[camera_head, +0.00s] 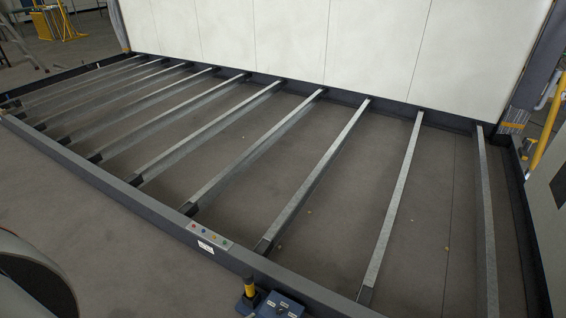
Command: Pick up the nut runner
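What looks like the nut runner is an upright tool with a yellow and black body (249,288) at the bottom edge of the head view. It stands by the front beam of the container frame (120,192). A blue box or holder (283,304) sits right beside it; I cannot tell whether the tool rests in it. The lower part of both is cut off or too small to make out. Neither of my grippers is in view, and nothing is seen touching the tool.
Several grey cross beams (300,210) span the frame above the floor. A strip with coloured dots (209,235) lies on the front beam. White wall panels (350,50) close the back. A yellow stand (55,22) is far left. The floor (130,265) before the frame looks clear.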

